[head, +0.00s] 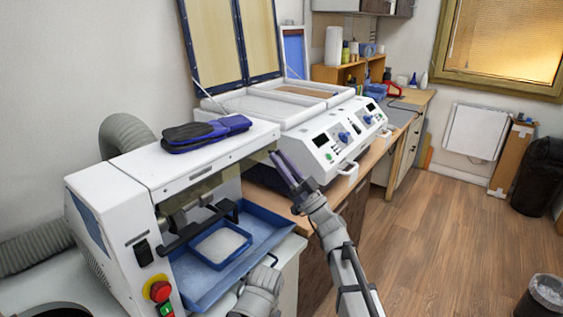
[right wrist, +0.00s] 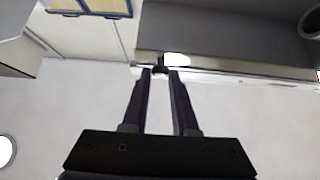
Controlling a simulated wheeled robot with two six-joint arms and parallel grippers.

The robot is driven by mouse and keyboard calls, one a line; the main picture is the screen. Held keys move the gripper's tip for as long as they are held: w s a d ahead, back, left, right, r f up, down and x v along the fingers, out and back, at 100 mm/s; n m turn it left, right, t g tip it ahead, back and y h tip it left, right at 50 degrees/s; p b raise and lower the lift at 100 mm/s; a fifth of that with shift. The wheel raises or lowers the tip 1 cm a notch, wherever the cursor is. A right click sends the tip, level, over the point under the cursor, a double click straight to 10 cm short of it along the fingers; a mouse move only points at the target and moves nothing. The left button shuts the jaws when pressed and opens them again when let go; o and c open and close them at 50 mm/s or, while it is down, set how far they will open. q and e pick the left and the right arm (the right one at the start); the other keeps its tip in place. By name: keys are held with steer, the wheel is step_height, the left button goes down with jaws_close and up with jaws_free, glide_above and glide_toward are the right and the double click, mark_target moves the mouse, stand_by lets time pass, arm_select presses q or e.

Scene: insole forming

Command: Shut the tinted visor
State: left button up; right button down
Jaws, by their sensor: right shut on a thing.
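The tinted visor (head: 204,188) shows in the head view as a narrow, dark olive strip under the front edge of the white machine's hood. It stands above the opening over the blue tray. My right gripper (head: 277,155) is at the visor's right end, with its fingers pointing up and left. In the right wrist view its fingers (right wrist: 160,72) are shut on a small dark knob (right wrist: 160,68) at the visor's edge. A grey panel, apparently the visor (right wrist: 225,35), fills the upper right there. The fingertips partly hide the knob. My left gripper is not in view.
The white machine (head: 110,195) has a red stop button (head: 160,291) and a blue tray (head: 258,238) holding a smaller blue-rimmed tray (head: 205,262). Dark blue insoles (head: 205,133) lie on its hood. A white press (head: 325,146) stands to the right. Open floor lies further right.

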steer(key=c, duration=0.7)
jaws_free()
steer(key=shift+f, duration=0.15)
steer(key=b+v, duration=0.5)
steer(key=v, duration=0.2)
steer(key=shift+s+d, duration=0.2)
steer(key=shift+f, duration=0.15)
